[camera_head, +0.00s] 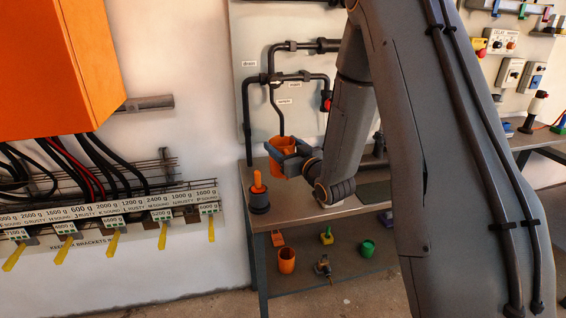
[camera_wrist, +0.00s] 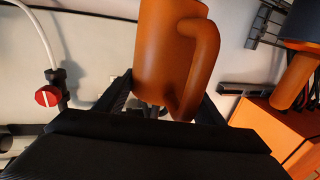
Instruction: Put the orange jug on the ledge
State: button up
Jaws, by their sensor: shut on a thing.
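The orange jug (camera_head: 281,145) is held at my gripper (camera_head: 287,160), above the left part of the workbench and in front of the pipes. In the wrist view the jug (camera_wrist: 160,50) fills the upper middle, with its handle toward the right. My gripper's black fingers (camera_wrist: 163,98) are on either side of its lower part, shut on it. The jug's far side is hidden. A ledge is not clearly identifiable; a rail of labelled brackets (camera_head: 110,213) runs along the left wall.
The workbench (camera_head: 305,212) carries an orange-handled tool in a dark holder (camera_head: 259,195). An orange cup (camera_head: 287,261), a drill and a green pot (camera_head: 367,248) are on the lower shelf. An orange cabinet (camera_head: 60,70) hangs at upper left. Pipes with a red valve (camera_head: 327,102) stand behind the jug.

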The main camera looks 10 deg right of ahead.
jog(key=shift+f+p, duration=0.4)
jog(key=shift+f, duration=2.05)
jog(key=shift+f, duration=0.15)
jog(key=o, duration=1.5)
jog(key=shift+s, duration=0.25)
jog(key=b+v, duration=0.2)
jog(key=v, duration=0.9)
jog(key=shift+s, duration=0.25)
